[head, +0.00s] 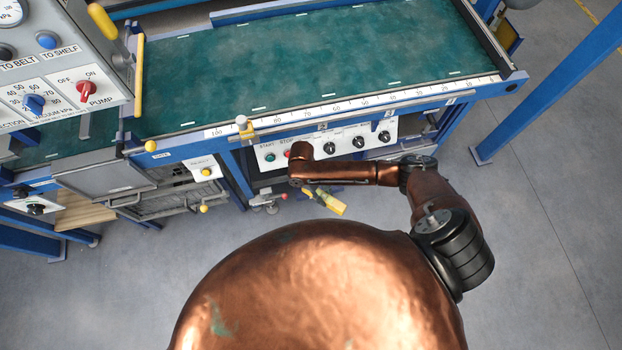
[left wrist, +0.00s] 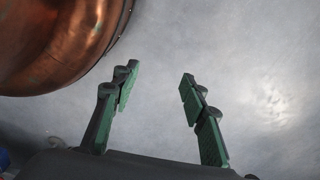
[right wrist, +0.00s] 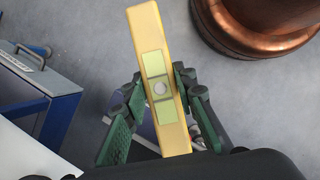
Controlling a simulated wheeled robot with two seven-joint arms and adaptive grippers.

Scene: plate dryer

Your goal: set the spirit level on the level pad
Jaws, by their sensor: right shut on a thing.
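In the head view the spirit level (head: 330,203) shows as a small yellow piece below the wrist of my right arm, in front of the bench; the fingers are hardly visible there. My left gripper (left wrist: 155,95) is open and empty over bare floor in the left wrist view, and is outside the head view. I cannot make out the level pad.
A blue-framed bench with a green belt (head: 300,65) and a white scale along its front edge stands ahead. Below the edge is a white panel with knobs (head: 358,142). A grey control box (head: 60,60) is at upper left. A blue post (head: 545,95) stands right.

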